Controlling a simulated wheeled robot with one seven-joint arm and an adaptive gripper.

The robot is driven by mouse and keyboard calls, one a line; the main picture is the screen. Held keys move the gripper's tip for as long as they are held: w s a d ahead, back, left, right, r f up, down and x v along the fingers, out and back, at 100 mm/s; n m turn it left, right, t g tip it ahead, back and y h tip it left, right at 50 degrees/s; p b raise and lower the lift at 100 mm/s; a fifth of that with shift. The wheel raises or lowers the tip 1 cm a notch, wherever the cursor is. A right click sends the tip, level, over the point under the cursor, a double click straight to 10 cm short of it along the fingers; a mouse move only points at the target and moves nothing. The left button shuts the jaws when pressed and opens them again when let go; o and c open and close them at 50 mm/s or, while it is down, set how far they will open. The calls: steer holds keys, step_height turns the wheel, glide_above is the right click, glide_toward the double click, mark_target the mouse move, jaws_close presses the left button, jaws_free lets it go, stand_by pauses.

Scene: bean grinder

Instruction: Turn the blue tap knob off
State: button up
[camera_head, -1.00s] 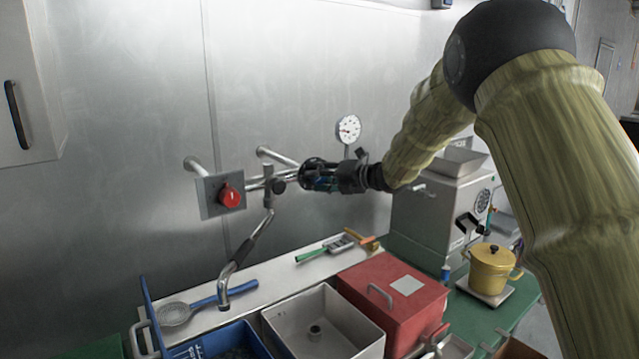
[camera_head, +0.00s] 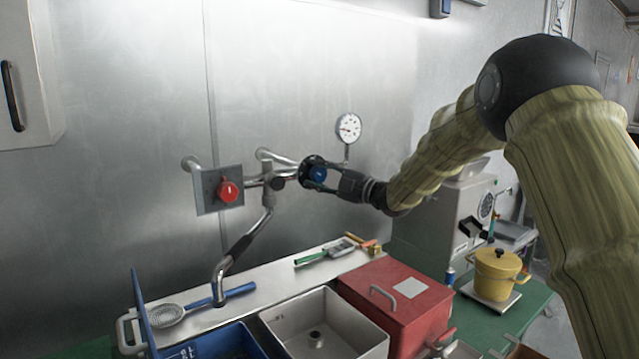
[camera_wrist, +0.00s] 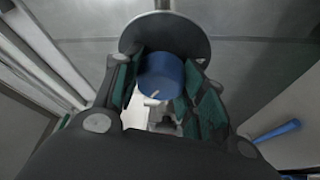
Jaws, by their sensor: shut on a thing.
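The blue tap knob (camera_head: 318,174) sits on a dark round plate at the right end of the wall tap's pipes. In the wrist view the blue knob (camera_wrist: 161,75) has a white mark on its lower face and lies between my two green-padded fingers. My gripper (camera_head: 326,176) comes from the right and is shut on the knob; in the wrist view my gripper (camera_wrist: 158,90) has a finger at each side of it. The red knob (camera_head: 227,191) is on a square grey plate to the left, and the spout (camera_head: 240,248) hangs below.
A round gauge (camera_head: 348,128) stands just above and right of the blue knob. Below are a grey sink (camera_head: 350,318), a red box (camera_head: 405,317) and a blue-handled strainer (camera_head: 167,315). A grinder and yellow pot (camera_head: 497,275) stand at the right.

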steer(key=m+t+b, duration=0.1)
steer(key=m, duration=0.2)
steer(key=m+t+b, duration=0.1)
steer(key=m, duration=0.2)
steer(key=shift+d+f+m+t+b, duration=0.1)
steer(key=shift+f+m+t+b, duration=0.05)
steer(key=shift+m+t+b, duration=0.2)
steer(key=m+t+b, duration=0.1)
steer(key=m, duration=0.2)
steer(key=m+t+h+b, duration=0.1)
steer(key=m+t, duration=0.1)
steer(key=m, duration=0.2)
steer(key=shift+m, duration=0.25)
steer(key=o, duration=1)
steer(key=shift+o, duration=0.2)
steer(key=v, duration=1.2)
steer(key=shift+s, duration=0.1)
